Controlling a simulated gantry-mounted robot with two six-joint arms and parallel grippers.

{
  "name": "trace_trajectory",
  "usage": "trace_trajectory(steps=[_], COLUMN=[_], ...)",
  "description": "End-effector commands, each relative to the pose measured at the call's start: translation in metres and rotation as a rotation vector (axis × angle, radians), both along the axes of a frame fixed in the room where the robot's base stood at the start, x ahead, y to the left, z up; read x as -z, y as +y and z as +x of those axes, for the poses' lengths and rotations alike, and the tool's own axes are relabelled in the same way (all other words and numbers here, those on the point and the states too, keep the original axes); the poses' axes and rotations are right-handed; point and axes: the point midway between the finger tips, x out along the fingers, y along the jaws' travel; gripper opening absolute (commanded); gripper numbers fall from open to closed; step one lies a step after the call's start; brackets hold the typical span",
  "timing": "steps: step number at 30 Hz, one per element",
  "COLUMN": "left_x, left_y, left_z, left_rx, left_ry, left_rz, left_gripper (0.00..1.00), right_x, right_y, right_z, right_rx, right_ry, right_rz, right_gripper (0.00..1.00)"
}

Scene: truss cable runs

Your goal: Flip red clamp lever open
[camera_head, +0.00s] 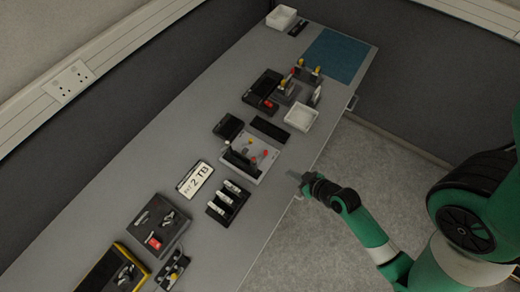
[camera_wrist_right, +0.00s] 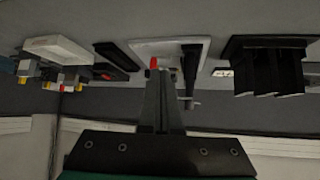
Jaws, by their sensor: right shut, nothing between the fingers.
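A light grey board (camera_head: 268,165) lies near the bench's front edge in the head view, carrying a dark upright part, small red pieces (camera_head: 265,153) and a yellow one. I cannot tell which red piece is the clamp lever or whether it is flipped open. My right gripper (camera_head: 295,176) is shut and empty, to the lower right of this board, apart from it. In the right wrist view its closed fingers (camera_wrist_right: 161,88) point toward the board (camera_wrist_right: 140,47), with a red tip (camera_wrist_right: 154,63) showing just beyond them. My left gripper is not in view.
A black rack with pale items (camera_head: 228,202), a "2 TB" label plate (camera_head: 195,180) and a dark box with a red part (camera_head: 153,241) lie to the left. A white tray (camera_head: 301,117) and a blue mat (camera_head: 338,55) lie farther back. The floor right of the bench is clear.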

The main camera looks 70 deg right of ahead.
Motion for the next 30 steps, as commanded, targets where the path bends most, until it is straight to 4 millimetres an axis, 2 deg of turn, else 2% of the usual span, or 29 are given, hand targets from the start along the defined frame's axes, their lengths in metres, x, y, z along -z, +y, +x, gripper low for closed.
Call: trace_trajectory(steps=[2, 16, 20, 30], left_x=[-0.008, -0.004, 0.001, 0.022], left_y=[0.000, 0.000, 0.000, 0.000], left_z=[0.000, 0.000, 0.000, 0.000], left_rx=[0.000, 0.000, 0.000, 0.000], left_ry=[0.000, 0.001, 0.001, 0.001], left_rz=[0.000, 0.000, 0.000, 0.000], left_gripper=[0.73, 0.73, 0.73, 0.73], right_x=[-0.007, 0.000, 0.013, 0.064], right_y=[-0.002, -0.006, -0.012, -0.036], right_z=[-0.006, 0.001, 0.014, 0.063], right_rx=[0.020, 0.021, 0.020, 0.021], right_ry=[0.007, 0.002, 0.001, 0.003], right_rz=[0.005, 0.002, 0.000, 0.001], right_gripper=[0.00, 0.00, 0.00, 0.00])
